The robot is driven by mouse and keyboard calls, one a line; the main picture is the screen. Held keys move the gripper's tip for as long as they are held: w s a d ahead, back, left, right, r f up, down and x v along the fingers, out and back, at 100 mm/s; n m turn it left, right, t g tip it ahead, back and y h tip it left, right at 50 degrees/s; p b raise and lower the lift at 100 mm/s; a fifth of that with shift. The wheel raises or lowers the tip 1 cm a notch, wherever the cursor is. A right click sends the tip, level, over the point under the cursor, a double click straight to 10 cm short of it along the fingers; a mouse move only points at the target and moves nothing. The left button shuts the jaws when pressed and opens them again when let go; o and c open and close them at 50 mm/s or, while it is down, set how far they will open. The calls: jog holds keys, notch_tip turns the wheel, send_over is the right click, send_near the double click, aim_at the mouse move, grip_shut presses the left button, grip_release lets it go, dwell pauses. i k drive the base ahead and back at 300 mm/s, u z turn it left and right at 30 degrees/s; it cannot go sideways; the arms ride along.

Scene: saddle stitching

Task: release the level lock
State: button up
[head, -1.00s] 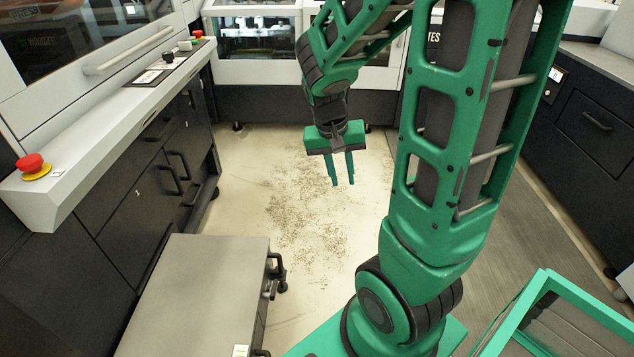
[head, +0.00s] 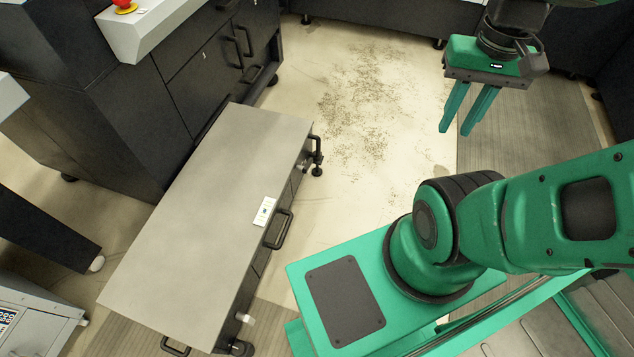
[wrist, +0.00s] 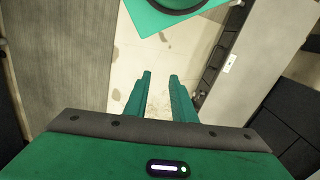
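No part is plainly marked as the level lock, and I cannot tell which it is. A low grey-topped cabinet (head: 205,190) stands left of my base. At its far right corner is a small dark fitting with a black handle (head: 316,150). A small pale knob (head: 245,318) shows low at the near end. My gripper (head: 455,131) hangs in the air at upper right, well apart from the cabinet. In the wrist view my gripper (wrist: 160,75) is open, with nothing between its two fingers.
A white label (head: 264,211) and black pull handle (head: 278,229) are on the cabinet's right side. Dark machine cabinets with a red button (head: 124,6) stand behind it. Speckled pale floor (head: 365,105) is clear between. A grey ribbed mat (head: 520,130) lies at right.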

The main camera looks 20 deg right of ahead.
aim_at(304, 169)
jog(key=k, duration=0.6)
jog(key=z, duration=0.5)
jog(key=i, duration=1.5)
jog(key=u, duration=0.25)
